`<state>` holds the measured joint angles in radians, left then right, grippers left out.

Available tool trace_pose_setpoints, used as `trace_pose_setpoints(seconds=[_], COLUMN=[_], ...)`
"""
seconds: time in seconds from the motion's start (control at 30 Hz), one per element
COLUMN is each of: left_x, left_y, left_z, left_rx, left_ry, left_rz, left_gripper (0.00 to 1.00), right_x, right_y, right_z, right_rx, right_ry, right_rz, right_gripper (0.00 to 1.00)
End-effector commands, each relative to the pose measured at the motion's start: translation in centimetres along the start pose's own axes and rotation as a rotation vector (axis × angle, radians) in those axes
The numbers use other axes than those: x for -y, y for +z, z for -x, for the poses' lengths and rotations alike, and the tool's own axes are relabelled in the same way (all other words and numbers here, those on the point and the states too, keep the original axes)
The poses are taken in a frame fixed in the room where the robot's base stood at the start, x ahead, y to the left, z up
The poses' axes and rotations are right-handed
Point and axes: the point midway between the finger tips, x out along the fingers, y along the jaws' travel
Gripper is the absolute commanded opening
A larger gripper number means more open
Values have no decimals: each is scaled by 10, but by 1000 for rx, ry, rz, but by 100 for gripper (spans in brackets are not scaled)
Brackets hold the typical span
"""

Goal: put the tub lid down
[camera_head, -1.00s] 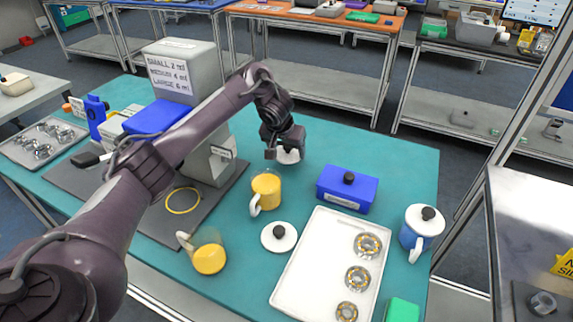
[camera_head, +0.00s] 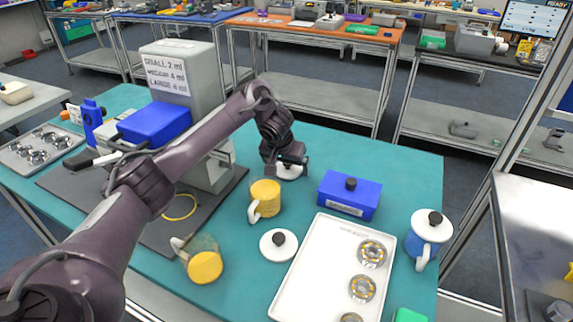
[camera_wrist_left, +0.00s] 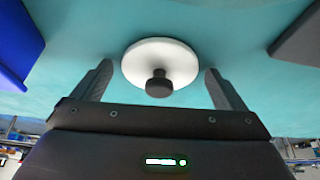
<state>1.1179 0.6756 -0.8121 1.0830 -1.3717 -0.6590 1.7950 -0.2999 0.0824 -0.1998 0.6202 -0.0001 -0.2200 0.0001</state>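A white round lid with a black knob (camera_head: 287,173) lies on the teal tabletop behind the yellow mug. It also shows in the left wrist view (camera_wrist_left: 178,58). My left gripper (camera_head: 293,168) is just over this lid. In the left wrist view its two fingers (camera_wrist_left: 160,82) are spread wide, one on each side of the knob, with clear gaps and no contact visible. A second white lid with a black knob (camera_head: 278,246) lies left of the white tray. My right gripper is not in view.
A yellow mug (camera_head: 265,197) and a clear jug with yellow contents (camera_head: 204,264) stand in front. A blue box (camera_head: 349,195), a white tray (camera_head: 302,270) with ring-shaped parts, and a lidded blue mug (camera_head: 426,242) are to the right. The grey dispenser (camera_head: 205,75) is left.

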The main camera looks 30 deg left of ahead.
Motion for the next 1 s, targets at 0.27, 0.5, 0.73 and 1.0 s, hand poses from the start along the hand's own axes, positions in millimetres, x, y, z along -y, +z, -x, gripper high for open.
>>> trace_pose_setpoints(seconds=[0.27,0.5,0.73,1.0], left_x=[0,2,1,0], left_y=[-3,-6,-5,-2], left_z=[9,60,102,124], left_rx=[-3,-5,-2,0], left_ry=[1,-3,-2,0], left_rz=[-1,-4,-2,-1], left_gripper=[93,93,93,93], right_x=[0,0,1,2], right_y=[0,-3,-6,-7], right_z=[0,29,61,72], right_rx=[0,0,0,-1], right_ry=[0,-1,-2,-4], right_rz=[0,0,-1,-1], right_gripper=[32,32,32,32])
